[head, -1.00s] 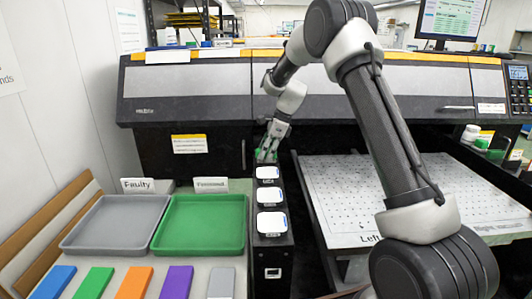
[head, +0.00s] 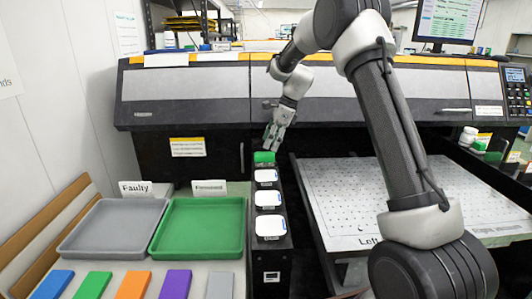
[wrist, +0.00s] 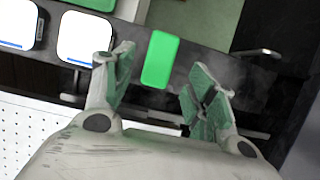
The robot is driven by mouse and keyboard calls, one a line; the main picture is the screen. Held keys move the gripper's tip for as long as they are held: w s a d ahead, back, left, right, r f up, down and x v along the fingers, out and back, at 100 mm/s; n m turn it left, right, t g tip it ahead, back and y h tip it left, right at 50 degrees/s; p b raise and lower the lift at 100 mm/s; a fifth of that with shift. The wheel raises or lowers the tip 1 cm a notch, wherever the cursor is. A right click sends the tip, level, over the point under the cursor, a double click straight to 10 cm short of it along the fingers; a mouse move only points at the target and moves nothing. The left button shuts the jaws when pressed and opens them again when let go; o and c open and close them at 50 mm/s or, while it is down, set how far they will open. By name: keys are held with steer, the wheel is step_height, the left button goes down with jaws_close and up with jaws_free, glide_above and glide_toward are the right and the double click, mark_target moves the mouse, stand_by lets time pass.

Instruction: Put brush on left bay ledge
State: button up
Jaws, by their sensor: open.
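My gripper (head: 277,137) is open and empty, just above and to the right of a green-topped block (head: 264,157) in the head view. In the wrist view the green block (wrist: 160,60) shows between and beyond the two spread fingers, apart from them. The block stands at the far end of a narrow black rack. I cannot make out a thing that is clearly a brush. The perforated white bed (head: 400,195) at right bears a partly hidden label reading "Left". I cannot make out its ledge clearly.
The dark machine front (head: 190,112) rises behind the gripper. The white bed is mostly clear.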

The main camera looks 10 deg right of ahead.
steer(key=s+d+r+n+h, duration=0.1)
steer(key=s+d+r+n, duration=0.35)
steer(key=s+r, duration=0.6)
steer(key=s+d+r+n+t+h, duration=0.1)
steer(key=s+d+r+n, duration=0.15)
steer(key=s, duration=0.25)
steer(key=s+d+r+n+t, duration=0.1)
steer(key=s+r+n, duration=0.25)
steer(key=s, duration=0.25)
steer(key=s+d+f+n, duration=0.1)
steer(key=s+n, duration=0.2)
steer(key=s, duration=0.4)
steer(key=s+d+f+n+t+h, duration=0.1)
steer(key=s+d+f+n, duration=0.1)
steer(key=s, duration=0.5)
steer(key=s+d+f+n+h, duration=0.1)
steer(key=s+n, duration=0.3)
steer(key=s, duration=0.4)
steer(key=shift+d+f+n+t, duration=0.25)
steer(key=shift+f+n+t, duration=0.05)
steer(key=shift+f+n, duration=0.05)
steer(key=shift+c, duration=0.2)
